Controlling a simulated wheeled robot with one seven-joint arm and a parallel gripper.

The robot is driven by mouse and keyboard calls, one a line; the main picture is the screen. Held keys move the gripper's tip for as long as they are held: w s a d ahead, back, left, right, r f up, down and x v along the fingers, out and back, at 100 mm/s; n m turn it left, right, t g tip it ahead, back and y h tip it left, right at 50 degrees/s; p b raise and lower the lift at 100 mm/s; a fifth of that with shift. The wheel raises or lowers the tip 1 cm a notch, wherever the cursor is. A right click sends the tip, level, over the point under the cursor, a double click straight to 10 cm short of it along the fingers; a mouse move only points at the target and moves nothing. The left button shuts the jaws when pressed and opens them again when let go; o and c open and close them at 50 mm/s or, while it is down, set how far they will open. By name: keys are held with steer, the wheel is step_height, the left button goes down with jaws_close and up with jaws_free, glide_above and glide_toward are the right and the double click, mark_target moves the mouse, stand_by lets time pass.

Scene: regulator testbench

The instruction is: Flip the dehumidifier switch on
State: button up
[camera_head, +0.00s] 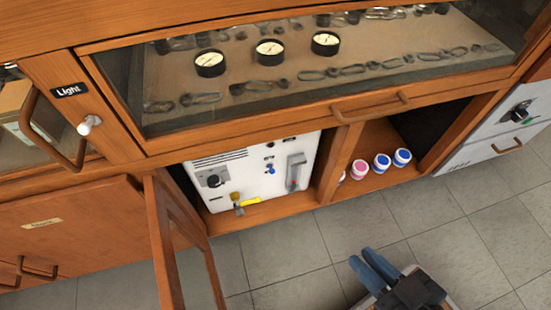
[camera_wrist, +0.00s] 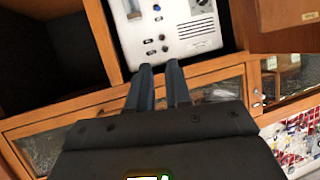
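A white unit with a control panel (camera_head: 250,190) stands in the open lower cabinet; I take it for the dehumidifier, but no label is readable. Its front has a vent grille, a black knob on a grey plate (camera_head: 212,181), small dark and blue controls (camera_head: 270,165), and a clear gauge (camera_head: 296,170). Which control is the switch I cannot tell. The unit also shows in the wrist view (camera_wrist: 145,20), beyond my fingertips. My gripper (camera_head: 362,258) is low at the right, in front of the cabinets. Its blue fingers (camera_wrist: 159,67) are apart with an empty gap.
A wooden cabinet door (camera_head: 160,235) stands open left of the unit. A brass valve with a yellow handle (camera_head: 245,203) projects in front. Several small jars (camera_head: 381,162) sit in the compartment to the right. A glass case (camera_head: 320,70) with gauges is above. The floor (camera_head: 285,270) between is clear.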

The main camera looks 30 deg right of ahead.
steer(key=shift+m+g, duration=0.4)
steer(key=shift+g, duration=0.4)
steer(key=p+x, duration=0.1)
steer(key=x, duration=0.1)
steer(key=p+x, duration=0.1)
steer(key=x, duration=0.1)
steer(key=a+p+x, duration=0.1)
steer(key=x, duration=0.1)
steer(key=shift+w+f+p, duration=0.1)
steer(key=shift+w+p, duration=0.2)
steer(key=shift+p, duration=0.05)
jaws_close()
steer(key=w+d+f+m+g+p, duration=0.1)
steer(key=w+g+p, duration=0.4)
steer(key=w, duration=1.5)
steer(key=shift+d+f+m+p, duration=0.25)
steer(key=shift+d+m+p, duration=0.25)
steer(key=shift+p, duration=2.3)
